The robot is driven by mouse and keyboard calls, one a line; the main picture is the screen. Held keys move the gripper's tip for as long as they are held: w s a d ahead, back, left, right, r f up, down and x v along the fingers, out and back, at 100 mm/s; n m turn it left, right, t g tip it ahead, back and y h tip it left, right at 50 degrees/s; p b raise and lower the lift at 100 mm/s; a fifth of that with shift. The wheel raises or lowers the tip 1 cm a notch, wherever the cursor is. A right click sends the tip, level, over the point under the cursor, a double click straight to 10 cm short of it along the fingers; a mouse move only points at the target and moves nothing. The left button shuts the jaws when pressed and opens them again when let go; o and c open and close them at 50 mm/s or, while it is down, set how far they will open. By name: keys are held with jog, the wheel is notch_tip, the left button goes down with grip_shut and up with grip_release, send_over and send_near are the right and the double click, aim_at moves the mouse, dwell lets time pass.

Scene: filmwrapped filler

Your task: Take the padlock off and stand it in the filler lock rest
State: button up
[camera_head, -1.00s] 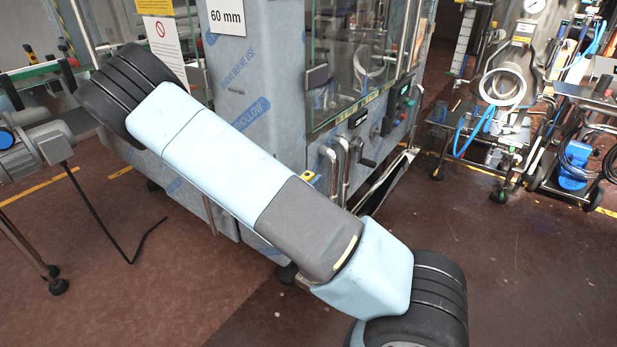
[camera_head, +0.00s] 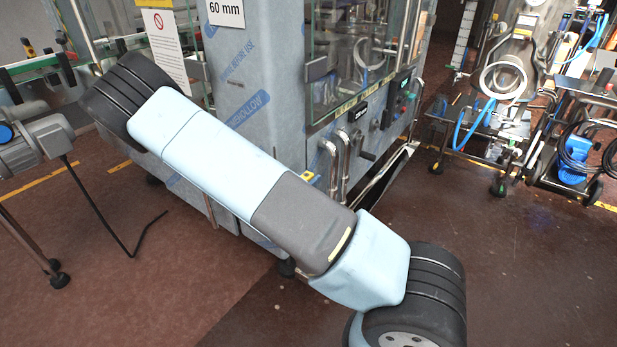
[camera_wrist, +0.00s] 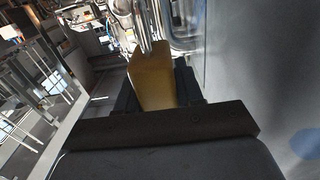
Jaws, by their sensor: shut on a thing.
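In the wrist view a brass-yellow block (camera_wrist: 153,82), which looks like the padlock's body, sits between the dark fingers of my gripper (camera_wrist: 155,92). My gripper is shut on it. Thin bright metal bars show just beyond its top; I cannot tell whether they are its shackle or machine pipes. In the camera_head view my gripper and the padlock are not visible; my own arm crosses the middle of the picture. The filler (camera_head: 235,75) is the cabinet in blue-printed film with glass doors. I cannot make out the lock rest in either view.
Bent metal pipes (camera_head: 341,160) and a small yellow part (camera_head: 307,176) are on the filler's front, close behind my arm. A grey panel (camera_wrist: 250,70) stands close at right in the wrist view. A cart with hoses (camera_head: 490,120) stands at right. Floor (camera_head: 520,260) is clear at lower right.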

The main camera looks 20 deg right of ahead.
notch_tip(320, 180, down, 7)
dwell(1.2)
jog(key=shift+f, duration=0.35)
dwell(1.2)
jog(key=o, duration=1.2)
